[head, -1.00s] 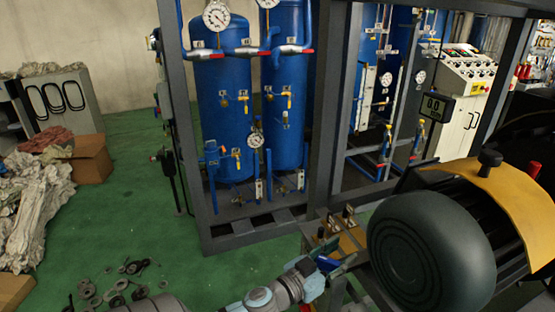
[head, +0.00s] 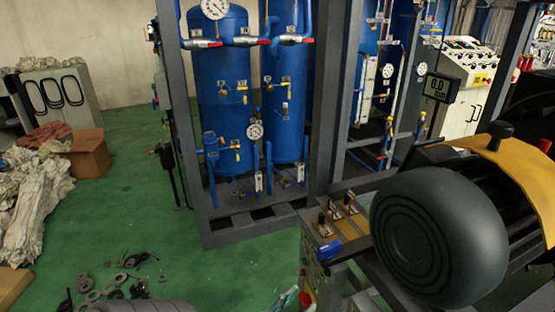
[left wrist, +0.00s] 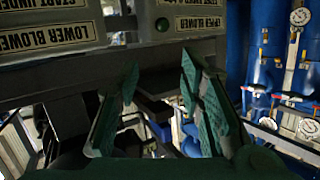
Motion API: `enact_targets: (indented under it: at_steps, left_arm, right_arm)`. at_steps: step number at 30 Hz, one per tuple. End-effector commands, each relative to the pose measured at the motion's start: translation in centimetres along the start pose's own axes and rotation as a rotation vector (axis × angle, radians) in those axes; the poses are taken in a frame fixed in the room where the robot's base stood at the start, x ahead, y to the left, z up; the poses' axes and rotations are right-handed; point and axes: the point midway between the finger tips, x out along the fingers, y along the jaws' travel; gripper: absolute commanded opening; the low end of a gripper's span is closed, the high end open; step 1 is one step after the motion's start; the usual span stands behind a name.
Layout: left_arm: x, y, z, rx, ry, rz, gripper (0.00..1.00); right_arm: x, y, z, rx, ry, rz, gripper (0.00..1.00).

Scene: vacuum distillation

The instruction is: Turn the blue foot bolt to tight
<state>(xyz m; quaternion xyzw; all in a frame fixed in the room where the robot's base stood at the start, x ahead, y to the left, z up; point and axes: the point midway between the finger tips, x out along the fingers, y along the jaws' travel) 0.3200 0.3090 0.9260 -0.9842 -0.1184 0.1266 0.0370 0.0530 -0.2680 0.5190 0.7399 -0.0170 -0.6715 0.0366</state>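A small blue part (head: 328,250), which may be the blue foot bolt, shows at the near corner of the machine bench in the head view. It is too small to make out its turn or tightness. Part of my left arm shows at the bottom edge of the head view, below the blue part; the fingertips are not clear there. In the left wrist view my left gripper (left wrist: 158,88) is open, with green pads apart and nothing held between them. It is just below a grey labelled panel (left wrist: 145,50). No blue bolt is distinguishable between the fingers. My right gripper is not in view.
A large dark motor (head: 425,235) with a yellow cover fills the right. Small levers (head: 340,205) stand on the bench. A framed rack holds blue tanks (head: 222,100) behind.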

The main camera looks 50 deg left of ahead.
Motion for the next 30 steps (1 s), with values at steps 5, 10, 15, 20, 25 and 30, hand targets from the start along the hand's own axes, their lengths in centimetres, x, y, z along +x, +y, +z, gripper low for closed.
enact_targets:
  at_steps: [5,10,15,20,25,30]
  left_arm:
    - [0.9,-0.1,5.3,0.039,-0.114,-0.002,0.35]
    - [1.3,-0.2,10.4,0.074,-0.226,0.004,0.35]
    - [1.2,-0.3,15.4,0.105,-0.338,0.013,0.35]
    - [0.9,-0.3,18.9,0.124,-0.415,0.023,0.35]
    - [0.6,-0.3,20.6,0.133,-0.453,0.028,0.35]
    - [0.6,-0.3,20.7,0.133,-0.457,0.029,0.35]
  right_arm:
    - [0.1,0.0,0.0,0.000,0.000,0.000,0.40]
    - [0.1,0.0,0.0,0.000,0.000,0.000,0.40]
    - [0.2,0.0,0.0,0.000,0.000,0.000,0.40]
    - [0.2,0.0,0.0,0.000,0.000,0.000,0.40]
    - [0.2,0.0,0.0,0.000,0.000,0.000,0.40]
    - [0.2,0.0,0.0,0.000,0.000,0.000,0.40]
